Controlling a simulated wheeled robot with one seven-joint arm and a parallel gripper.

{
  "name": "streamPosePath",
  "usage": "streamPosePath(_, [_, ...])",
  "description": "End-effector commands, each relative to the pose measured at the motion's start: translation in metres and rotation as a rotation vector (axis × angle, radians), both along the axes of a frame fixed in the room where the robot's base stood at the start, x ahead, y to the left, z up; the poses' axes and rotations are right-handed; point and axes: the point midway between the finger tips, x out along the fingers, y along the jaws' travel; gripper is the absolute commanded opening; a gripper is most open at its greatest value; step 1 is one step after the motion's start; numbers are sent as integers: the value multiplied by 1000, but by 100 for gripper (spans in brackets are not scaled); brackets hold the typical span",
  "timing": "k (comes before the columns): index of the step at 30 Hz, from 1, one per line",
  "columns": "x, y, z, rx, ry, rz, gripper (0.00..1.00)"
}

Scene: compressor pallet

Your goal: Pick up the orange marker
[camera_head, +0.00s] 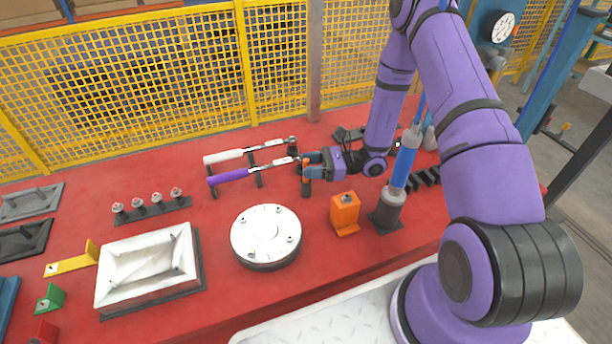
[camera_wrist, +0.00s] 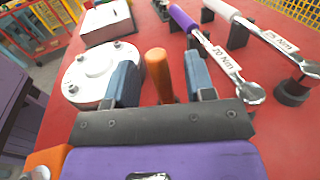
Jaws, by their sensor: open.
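The orange marker (camera_wrist: 157,72) stands as a rounded orange cylinder between the two blue fingers of my gripper (camera_wrist: 161,80) in the wrist view. Red table shows on both sides of it, so the fingers are apart from it. My gripper is open. In the head view my gripper (camera_head: 304,164) reaches left over the table, and the marker (camera_head: 306,186) shows small and partly hidden at its fingers. The marker's lower end is hidden behind the gripper body in the wrist view.
Purple-handled (camera_head: 228,176) and white-handled (camera_head: 224,156) torque wrenches lie on black stands just left of my gripper. A round white flange (camera_head: 265,232), an orange block (camera_head: 345,212) and a blue-grey cylinder (camera_head: 403,168) stand nearer. A yellow mesh fence (camera_head: 180,75) runs behind.

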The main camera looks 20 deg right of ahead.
Motion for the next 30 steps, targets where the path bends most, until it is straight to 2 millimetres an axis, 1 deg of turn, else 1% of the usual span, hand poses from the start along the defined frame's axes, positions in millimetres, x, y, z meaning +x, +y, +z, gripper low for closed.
streamPosePath(1, [1, 8, 0, 0, 0, 3, 49])
streamPosePath(3, [4, 17, 0, 0, 0, 3, 49])
streamPosePath(6, [6, 25, 0, 0, 0, 1, 49])
streamPosePath(9, [7, 29, 0, 0, 0, 0, 49])
streamPosePath(15, [8, 29, 0, 0, -1, -1, 49])
streamPosePath(20, [8, 29, 0, 0, -1, -1, 13])
streamPosePath(21, [8, 29, 0, 0, 0, -1, 3])
streamPosePath(22, [8, 29, 0, 0, -1, 0, 2])
streamPosePath(30, [8, 28, 0, 0, -1, -1, 1])
